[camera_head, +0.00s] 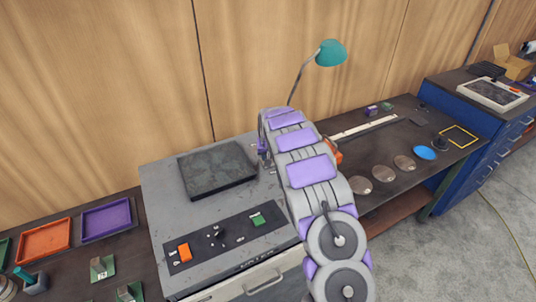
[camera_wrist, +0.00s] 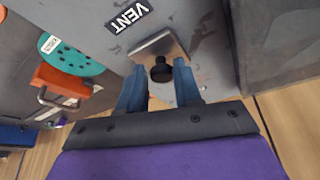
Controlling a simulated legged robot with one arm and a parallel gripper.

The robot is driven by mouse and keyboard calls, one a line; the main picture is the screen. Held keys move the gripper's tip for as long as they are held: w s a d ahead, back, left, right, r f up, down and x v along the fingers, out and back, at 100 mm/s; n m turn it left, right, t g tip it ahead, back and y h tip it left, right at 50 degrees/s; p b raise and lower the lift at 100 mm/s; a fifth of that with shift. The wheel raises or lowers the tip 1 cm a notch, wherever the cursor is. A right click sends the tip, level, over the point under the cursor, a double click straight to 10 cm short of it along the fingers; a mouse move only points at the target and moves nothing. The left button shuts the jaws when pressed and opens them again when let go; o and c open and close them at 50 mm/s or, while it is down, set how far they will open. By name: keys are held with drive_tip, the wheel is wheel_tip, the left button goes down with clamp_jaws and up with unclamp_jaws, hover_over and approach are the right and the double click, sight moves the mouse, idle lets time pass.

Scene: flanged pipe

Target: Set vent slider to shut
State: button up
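The vent slider shows in the wrist view as a black knob (camera_wrist: 161,70) next to a bent metal plate (camera_wrist: 158,45), beside a black VENT label (camera_wrist: 129,15) on a grey panel. My gripper (camera_wrist: 157,80) is open, with one blue-grey finger on each side of the knob. Gaps show between the knob and both fingers, so it is not gripped. I cannot tell from these frames which position the slider is in. In the head view my own arm covers the slider area at the right side of the grey cabinet (camera_head: 155,195).
The wrist view shows a turquoise disc (camera_wrist: 75,52) with holes and an orange part (camera_wrist: 60,82) with a metal handle to the left. In the head view, the cabinet carries a dark plate (camera_head: 217,168) and a black control strip (camera_head: 200,255). A green lamp (camera_head: 331,53) stands behind my arm.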

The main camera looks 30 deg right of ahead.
drive_tip(key=shift+o, duration=1.4)
drive_tip(key=shift+s+r, duration=0.15)
drive_tip(key=shift+r, duration=0.05)
drive_tip(key=shift+o, duration=0.5)
drive_tip(key=shift+f, duration=0.1)
drive_tip(key=p+v, duration=0.1)
drive_tip(key=v, duration=1.6)
drive_tip(key=s+a+r+g+b, duration=0.1)
drive_tip(key=s+a, duration=0.3)
drive_tip(key=s, duration=0.3)
drive_tip(key=s+a+r+n+g+b, duration=0.1)
drive_tip(key=s+a+r, duration=0.1)
drive_tip(key=s+a, duration=0.35)
drive_tip(key=s+a+r+g, duration=0.1)
drive_tip(key=s+a, duration=0.1)
drive_tip(key=s, duration=0.7)
drive_tip(key=s+a+f+n+g+b, duration=0.1)
drive_tip(key=s+a, duration=0.2)
drive_tip(key=s, duration=0.6)
drive_tip(key=s+a+f+n+g+y+b, duration=0.1)
drive_tip(key=s+a+f, duration=0.1)
drive_tip(key=s, duration=0.7)
drive_tip(key=s+a+f+n+g, duration=0.1)
drive_tip(key=s+a, duration=0.2)
drive_tip(key=s, duration=0.7)
drive_tip(key=shift+a+f+y+b, duration=0.3)
drive_tip(key=shift+a+b, duration=0.1)
